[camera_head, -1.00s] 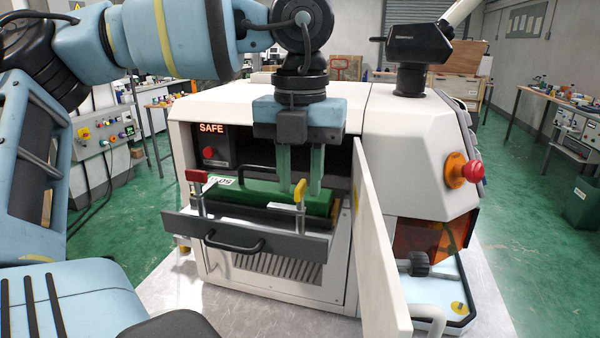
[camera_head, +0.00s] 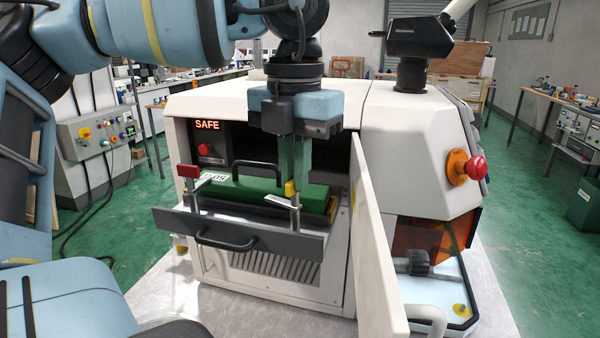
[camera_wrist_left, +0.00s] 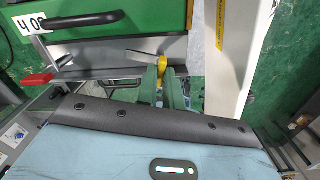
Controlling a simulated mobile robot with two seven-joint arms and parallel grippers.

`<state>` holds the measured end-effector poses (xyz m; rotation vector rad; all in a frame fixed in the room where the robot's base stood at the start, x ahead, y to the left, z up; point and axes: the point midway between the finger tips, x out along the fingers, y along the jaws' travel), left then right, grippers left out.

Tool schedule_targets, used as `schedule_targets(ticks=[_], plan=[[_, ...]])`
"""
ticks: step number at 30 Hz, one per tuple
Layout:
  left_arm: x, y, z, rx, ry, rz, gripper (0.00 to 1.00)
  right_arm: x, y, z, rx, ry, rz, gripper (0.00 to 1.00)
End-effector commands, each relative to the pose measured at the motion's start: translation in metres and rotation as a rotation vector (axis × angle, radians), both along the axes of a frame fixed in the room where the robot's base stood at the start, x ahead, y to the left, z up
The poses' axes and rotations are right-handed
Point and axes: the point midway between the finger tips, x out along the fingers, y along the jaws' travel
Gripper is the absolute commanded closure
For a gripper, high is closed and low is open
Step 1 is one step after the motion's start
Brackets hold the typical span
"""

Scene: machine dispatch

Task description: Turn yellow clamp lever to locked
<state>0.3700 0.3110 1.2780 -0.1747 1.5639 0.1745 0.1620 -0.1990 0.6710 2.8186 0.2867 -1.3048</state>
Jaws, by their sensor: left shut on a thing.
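The yellow clamp lever (camera_head: 290,188) stands at the right end of the grey drawer front on the machine. In the left wrist view the yellow lever (camera_wrist_left: 162,70) shows between the fingertips. My left gripper (camera_head: 294,184) points down from above and is shut on the yellow lever, its fingers hiding part of it. The green part (camera_head: 250,193) with a black handle lies in the drawer behind the lever. A red clamp lever (camera_head: 188,171) stands at the drawer's left end, apart from the gripper. My right gripper is not in view.
The open white door (camera_head: 375,230) stands close to the right of my left gripper. The grey drawer front (camera_head: 240,228) has a black handle. A lit SAFE sign (camera_head: 207,125) is inside the machine, above a red button (camera_head: 205,149).

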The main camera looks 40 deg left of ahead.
Motion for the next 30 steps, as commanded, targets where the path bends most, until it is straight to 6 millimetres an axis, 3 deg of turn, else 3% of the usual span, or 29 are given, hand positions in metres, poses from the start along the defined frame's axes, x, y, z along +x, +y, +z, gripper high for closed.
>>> schedule_targets(ticks=[6,30], plan=[[0.001,0.0,-0.002,0.001,0.001,-0.205,1.0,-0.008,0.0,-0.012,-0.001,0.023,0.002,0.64],[0.0,0.0,0.0,0.0,-0.001,-0.959,1.0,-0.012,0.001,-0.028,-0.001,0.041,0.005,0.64]])
